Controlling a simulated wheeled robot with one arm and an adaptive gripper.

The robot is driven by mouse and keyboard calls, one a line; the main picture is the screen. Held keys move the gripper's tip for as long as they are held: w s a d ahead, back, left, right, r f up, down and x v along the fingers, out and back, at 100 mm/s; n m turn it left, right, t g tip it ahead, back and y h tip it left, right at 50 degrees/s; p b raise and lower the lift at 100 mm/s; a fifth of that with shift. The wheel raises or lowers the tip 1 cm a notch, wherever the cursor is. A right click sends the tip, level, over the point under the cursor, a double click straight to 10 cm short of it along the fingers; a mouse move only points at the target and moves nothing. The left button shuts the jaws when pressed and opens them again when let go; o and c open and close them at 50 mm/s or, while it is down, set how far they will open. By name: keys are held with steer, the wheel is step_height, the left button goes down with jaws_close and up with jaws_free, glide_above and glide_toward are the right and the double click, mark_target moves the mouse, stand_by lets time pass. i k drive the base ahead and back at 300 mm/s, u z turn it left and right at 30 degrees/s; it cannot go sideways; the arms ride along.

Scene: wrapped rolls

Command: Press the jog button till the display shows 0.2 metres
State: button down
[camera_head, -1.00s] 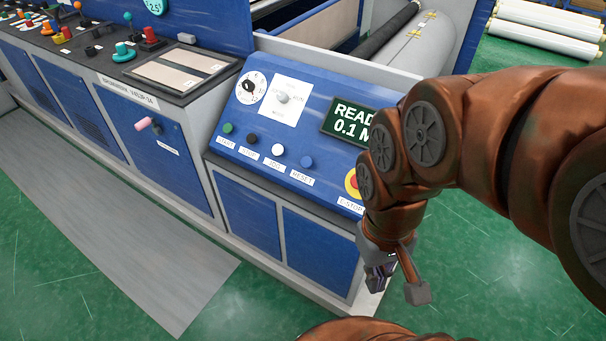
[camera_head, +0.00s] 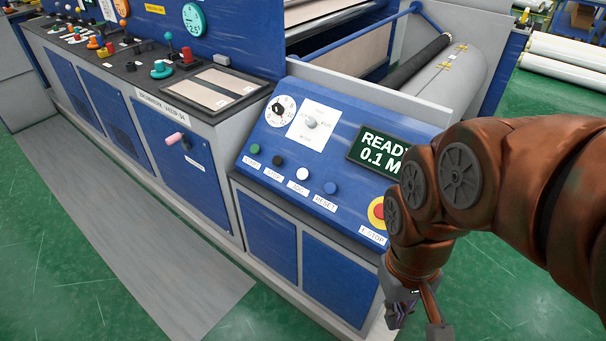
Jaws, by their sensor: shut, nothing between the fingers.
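The white jog button (camera_head: 302,174) sits in the row of buttons on the sloped blue control panel (camera_head: 337,211), between the black stop button (camera_head: 277,160) and the blue reset button (camera_head: 330,188). My gripper (camera_head: 402,318) hangs low at the right of the panel, below and apart from the buttons. It is shut and empty, small in view and partly hidden by my arm.
A red emergency stop (camera_head: 377,212) on a yellow ring is at the panel's right end, close to my arm. A green start button (camera_head: 255,148), a dial (camera_head: 280,110) and a mode switch (camera_head: 311,123) are also on the panel. Green floor (camera_head: 110,295) is open in front.

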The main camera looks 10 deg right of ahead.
mark_target(302, 173)
steer(key=k, duration=1.35)
steer(key=u, duration=0.3)
steer(key=i, duration=0.35)
steer(key=u, duration=0.85)
steer(key=i, duration=1.25)
steer(key=z, duration=0.25)
